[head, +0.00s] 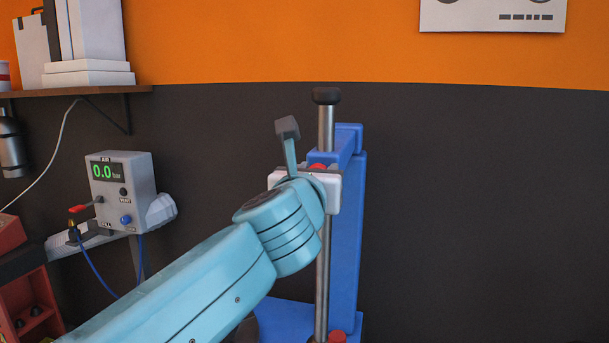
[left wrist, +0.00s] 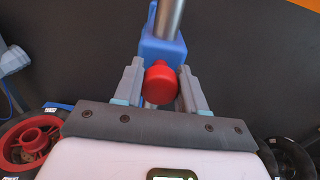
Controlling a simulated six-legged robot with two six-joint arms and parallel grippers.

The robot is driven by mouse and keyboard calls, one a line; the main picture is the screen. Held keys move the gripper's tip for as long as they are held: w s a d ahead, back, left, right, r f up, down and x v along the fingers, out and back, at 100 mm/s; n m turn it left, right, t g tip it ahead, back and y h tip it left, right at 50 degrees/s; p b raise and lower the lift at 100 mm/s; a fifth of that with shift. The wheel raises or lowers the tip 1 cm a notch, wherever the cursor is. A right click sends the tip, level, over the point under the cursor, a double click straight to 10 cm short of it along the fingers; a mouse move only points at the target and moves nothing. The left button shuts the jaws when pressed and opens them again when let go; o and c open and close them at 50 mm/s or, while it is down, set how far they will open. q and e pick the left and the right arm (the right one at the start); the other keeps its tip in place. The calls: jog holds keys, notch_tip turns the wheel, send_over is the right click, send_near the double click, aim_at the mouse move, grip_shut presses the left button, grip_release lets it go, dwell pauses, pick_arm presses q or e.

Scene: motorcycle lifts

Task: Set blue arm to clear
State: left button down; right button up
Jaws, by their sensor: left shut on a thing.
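In the head view the blue arm (head: 349,141) sits on top of a blue post (head: 347,235) and reaches to an upright steel rod (head: 326,125) with a black cap. My left arm comes in from the left, with its gripper (head: 322,178) at the rod beside the blue arm; the fingers are mostly hidden there. A bit of red knob (head: 317,167) shows above the gripper. In the left wrist view the fingers (left wrist: 160,68) stand either side of the red knob (left wrist: 160,84), shut on it, below a blue block (left wrist: 163,50) around the rod. My right gripper is out of view.
An inflator box (head: 122,190) reading 0.0 bar stands at the left, with a blue hose. A shelf (head: 75,92) with white boxes is above it. A red cart (head: 30,300) stands lower left. The wall to the right of the post is clear.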

pick_arm(q)
jog(key=shift+s+d+r, duration=0.2)
jog(key=shift+d+r, duration=0.05)
jog(key=c, duration=1.1)
grip_release()
jog(key=o, duration=0.4)
jog(key=shift+d, duration=0.15)
jog(key=shift+s+d, duration=0.1)
jog(key=shift+d, duration=0.1)
jog(key=shift+a+f, duration=0.15)
jog(key=shift+a, duration=0.2)
jog(key=shift+s+f+b, duration=0.1)
jog(key=shift+s+b, duration=0.25)
jog(key=b+v, duration=0.3)
jog(key=v, duration=1.2)
jog(key=shift+s+a, duration=0.15)
jog(key=shift+a, duration=0.15)
